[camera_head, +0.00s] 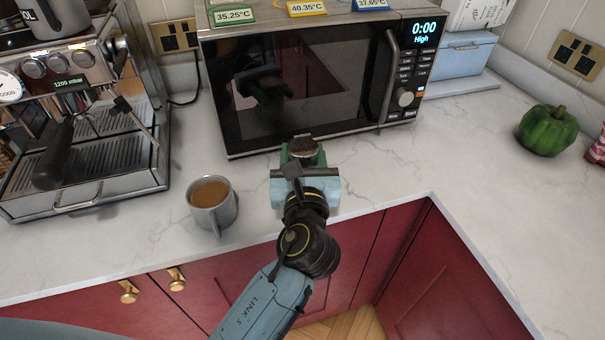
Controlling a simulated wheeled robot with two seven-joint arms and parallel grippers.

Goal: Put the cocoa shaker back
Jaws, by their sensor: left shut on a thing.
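The cocoa shaker (303,147), with a dark brown round top and a green body, is in front of the microwave in the head view. My left gripper (302,162) is shut on it, with the arm reaching in from the bottom. The gripper hides most of the shaker's lower part. I cannot tell whether the shaker touches the counter or is held just above it. My right gripper is not in view.
A microwave (300,85) stands just behind the shaker, with temperature tags on top. A grey mug of coffee (213,203) stands left of the gripper, near an espresso machine (75,110). A green pepper (543,131) is far right. The counter (460,150) between is clear.

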